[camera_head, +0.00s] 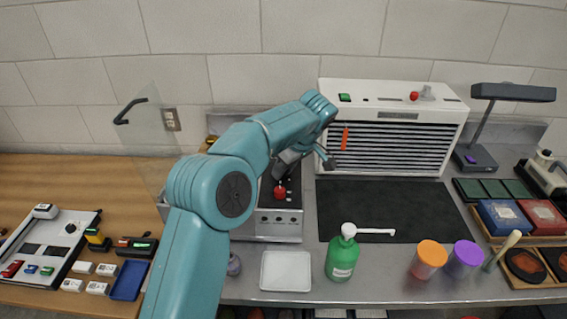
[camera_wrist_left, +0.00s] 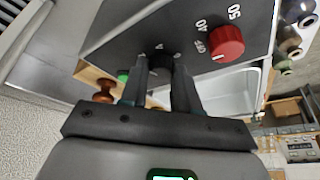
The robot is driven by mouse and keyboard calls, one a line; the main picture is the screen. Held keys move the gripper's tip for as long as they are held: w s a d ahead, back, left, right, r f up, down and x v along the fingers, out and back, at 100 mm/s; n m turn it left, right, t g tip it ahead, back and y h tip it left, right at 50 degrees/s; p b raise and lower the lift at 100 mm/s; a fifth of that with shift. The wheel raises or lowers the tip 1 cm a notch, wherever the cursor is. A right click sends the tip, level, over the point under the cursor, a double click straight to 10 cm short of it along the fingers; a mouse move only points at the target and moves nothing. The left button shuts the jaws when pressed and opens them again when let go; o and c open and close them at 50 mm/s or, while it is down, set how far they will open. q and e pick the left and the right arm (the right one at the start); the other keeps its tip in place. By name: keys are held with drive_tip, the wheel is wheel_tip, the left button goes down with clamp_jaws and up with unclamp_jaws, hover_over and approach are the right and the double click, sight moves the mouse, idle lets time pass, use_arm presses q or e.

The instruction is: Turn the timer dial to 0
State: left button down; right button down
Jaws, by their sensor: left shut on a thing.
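My left gripper (camera_head: 281,172) is over the dark panel of a grey device (camera_head: 276,228) at the back of the bench. In the left wrist view its two fingers (camera_wrist_left: 163,68) are shut on a small dark dial (camera_wrist_left: 160,61) on that panel. The fingers hide most of this dial, and its pointer and scale cannot be read. Beside it is a red dial (camera_wrist_left: 227,43), with the numbers 40 and 50 near it; it also shows in the head view (camera_head: 280,191). Which dial is the timer is not readable. My right gripper is not in view.
A white slatted cabinet (camera_head: 393,88) stands behind a black mat (camera_head: 384,208). A green pump bottle (camera_head: 342,256), a white tray (camera_head: 286,271), an orange cup (camera_head: 428,260) and a purple cup (camera_head: 463,259) stand near the front edge. A clear pane (camera_head: 136,110) stands left of my arm.

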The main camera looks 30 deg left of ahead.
use_arm(q)
drive_tip(key=n+p, duration=0.1)
drive_tip(key=p, duration=0.1)
drive_tip(key=n+g+p, duration=0.1)
drive_tip(key=n, duration=0.1)
drive_tip(key=n+g+p, duration=0.1)
drive_tip(key=n+p, duration=0.1)
drive_tip(key=shift+w+r+p, duration=0.2)
drive_tip(key=shift+r+p, duration=0.1)
drive_tip(key=shift+w+a+f+n+g+h+p, duration=0.15)
drive_tip(key=shift+n+g+h+p, duration=0.15)
drive_tip(key=shift+n+p, duration=0.5)
drive_tip(key=shift+s+d+f+n+g+h+p, duration=0.1)
drive_tip(key=shift+n+g+h+p, duration=0.2)
drive_tip(key=shift+n+p, duration=0.5)
drive_tip(key=shift+n, duration=0.3)
drive_tip(key=c, duration=1.1)
unclamp_jaws()
drive_tip(key=shift+a+r, duration=0.1)
